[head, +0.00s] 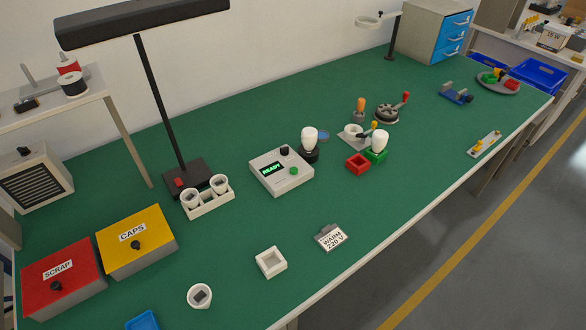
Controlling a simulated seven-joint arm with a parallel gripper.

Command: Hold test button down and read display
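The tester (268,184) is a light grey box in the middle of the green bench. Its display (271,169) is lit and reads "READY" in green letters. A round green button (294,170) sits on its top, right of the display, and nothing touches it. A black knob (284,150) is at the back of the box. A white bulb (309,135) stands upright in a black socket (311,156) just behind and right of the tester. My gripper is not in this view.
Another white bulb (380,141) stands in a green holder (376,158), beside an empty red holder (357,165). A card (332,237) reads "WARM 220 V". A lamp post (160,100) rises behind a white rack (208,204). The bench (330,200) before the tester is clear.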

